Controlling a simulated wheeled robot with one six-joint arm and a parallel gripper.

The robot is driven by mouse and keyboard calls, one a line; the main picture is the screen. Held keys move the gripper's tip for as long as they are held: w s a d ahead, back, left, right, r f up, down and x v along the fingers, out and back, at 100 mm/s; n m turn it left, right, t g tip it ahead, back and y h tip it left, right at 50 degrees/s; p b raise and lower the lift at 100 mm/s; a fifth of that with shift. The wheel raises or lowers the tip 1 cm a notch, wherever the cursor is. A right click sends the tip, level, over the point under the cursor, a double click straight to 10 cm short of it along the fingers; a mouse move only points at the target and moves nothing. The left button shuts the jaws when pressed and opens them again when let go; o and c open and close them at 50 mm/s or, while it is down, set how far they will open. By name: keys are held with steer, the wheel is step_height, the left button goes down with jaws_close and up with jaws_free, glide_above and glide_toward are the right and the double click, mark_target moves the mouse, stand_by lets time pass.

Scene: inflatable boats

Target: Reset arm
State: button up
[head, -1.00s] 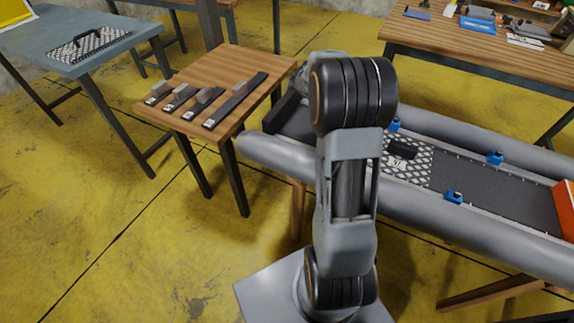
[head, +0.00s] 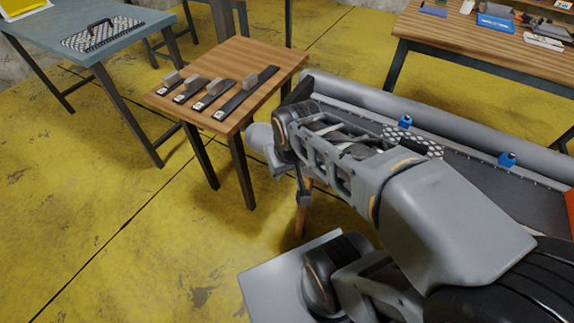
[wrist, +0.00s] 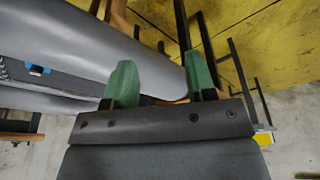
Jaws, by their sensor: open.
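My gripper (wrist: 161,82) shows in the wrist view with two green fingers spread apart. Nothing is held between them. A tube of the grey inflatable boat (wrist: 120,45) lies beyond the fingers. In the head view my arm (head: 340,160) lies stretched across the boat (head: 470,115), pointing left and hiding much of its near side. The gripper's fingers cannot be made out clearly there.
A small wooden table (head: 255,60) holding several dark strips (head: 240,95) with grey blocks stands left of the boat. A blue-grey table (head: 85,55) with a patterned handled plate (head: 103,33) is farther left. A wooden workbench (head: 440,30) stands behind. Yellow floor is free at left.

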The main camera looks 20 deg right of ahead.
steer(key=shift+r, duration=0.15)
steer(key=w+p+v, duration=0.3)
steer(key=p+v, duration=0.9)
steer(key=w+r+p+v, duration=0.1)
steer(key=w+p+v, duration=0.2)
steer(key=p+v, duration=0.9)
steer(key=shift+s+a+r+t+p, duration=0.25)
steer(key=shift+r+t+p, duration=0.15)
steer(key=shift+r, duration=0.45)
